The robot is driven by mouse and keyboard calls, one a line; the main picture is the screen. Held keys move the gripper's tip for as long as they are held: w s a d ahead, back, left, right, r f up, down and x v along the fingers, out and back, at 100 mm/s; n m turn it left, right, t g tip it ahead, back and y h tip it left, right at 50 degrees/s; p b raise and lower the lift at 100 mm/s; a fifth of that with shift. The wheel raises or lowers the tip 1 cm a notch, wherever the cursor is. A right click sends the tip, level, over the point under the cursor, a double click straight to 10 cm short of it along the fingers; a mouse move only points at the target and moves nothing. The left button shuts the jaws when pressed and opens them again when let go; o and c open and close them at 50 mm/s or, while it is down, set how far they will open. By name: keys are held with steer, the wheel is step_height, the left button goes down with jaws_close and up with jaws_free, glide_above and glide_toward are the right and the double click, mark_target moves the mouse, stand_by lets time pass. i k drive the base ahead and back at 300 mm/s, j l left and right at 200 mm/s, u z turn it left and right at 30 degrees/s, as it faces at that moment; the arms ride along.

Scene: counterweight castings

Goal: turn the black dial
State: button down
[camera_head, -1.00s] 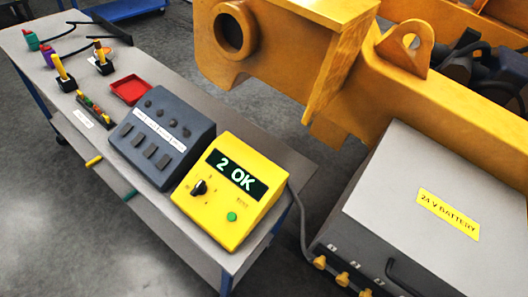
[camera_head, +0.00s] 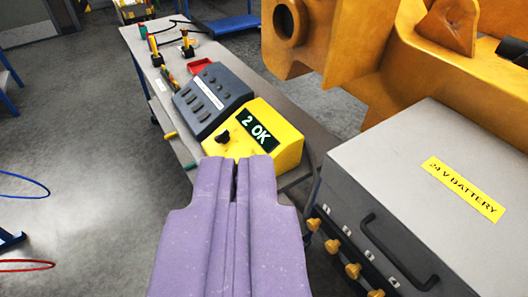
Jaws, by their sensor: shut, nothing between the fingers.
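The black dial (camera_head: 223,137) is a small knob on the sloped face of a yellow box (camera_head: 285,155), left of the box's display, which reads "2 OK" (camera_head: 257,134). The box stands at the near end of a grey bench. My gripper (camera_head: 235,162) is purple, with its two fingers together and nothing between them. Its tips show just below the dial in the picture and cover the lower part of the yellow box. I cannot tell how far the tips are from the dial; no contact is visible. The box's green button is hidden.
A dark grey control box (camera_head: 212,98) stands beside the yellow box. A red tray (camera_head: 200,66) and joysticks (camera_head: 187,45) are farther along the bench (camera_head: 285,107). A battery case (camera_head: 425,170) with yellow plugs is at right, below a large yellow casting (camera_head: 385,50). Open floor (camera_head: 75,120) lies left.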

mark_target(223, 137)
steer(key=i+l+u, duration=0.15)
steer(key=i, duration=0.3)
steer(key=i+l+u, duration=0.1)
steer(key=i, duration=0.3)
steer(key=i+l+u, duration=0.15)
steer(key=i, duration=0.3)
